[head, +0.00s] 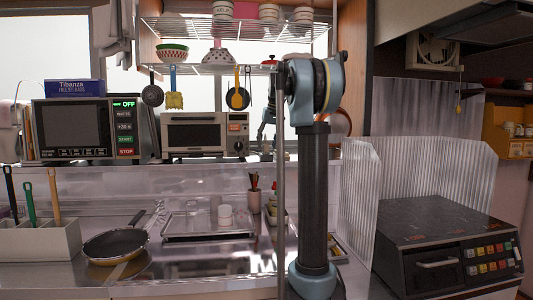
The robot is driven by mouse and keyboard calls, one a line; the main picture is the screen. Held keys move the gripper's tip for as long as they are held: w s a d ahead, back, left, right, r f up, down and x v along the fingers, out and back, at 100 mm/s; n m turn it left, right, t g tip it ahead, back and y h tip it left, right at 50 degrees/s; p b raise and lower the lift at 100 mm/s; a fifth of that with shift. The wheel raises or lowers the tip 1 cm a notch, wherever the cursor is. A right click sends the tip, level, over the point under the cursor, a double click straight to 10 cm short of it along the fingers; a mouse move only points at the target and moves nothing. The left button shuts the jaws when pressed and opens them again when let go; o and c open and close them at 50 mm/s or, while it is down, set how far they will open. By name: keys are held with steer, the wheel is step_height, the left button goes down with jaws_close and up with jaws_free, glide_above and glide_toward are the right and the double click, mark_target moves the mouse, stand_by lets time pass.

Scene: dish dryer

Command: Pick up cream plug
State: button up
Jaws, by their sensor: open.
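I cannot pick out a cream plug with certainty. A small pale cylinder (225,215) stands on the clear tray (178,238) on the counter; it is too small to tell whether it is the plug. My arm rises upright in front of the counter, right of the tray, and bends over at the top. My gripper (264,134) shows only partly, left of the arm's upper joint, in front of the window and above the counter. It is open and appears empty, well apart from the tray. Part of it is hidden by my own arm.
A frying pan (115,245) and a utensil box (38,241) are at left. A utensil cup (254,201) stands right of the tray. The microwave (72,131), toaster oven (205,135) and hanging rack (237,27) are behind. A black cooker (432,235) is at right.

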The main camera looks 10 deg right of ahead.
steer(key=shift+x, duration=1)
jaws_close()
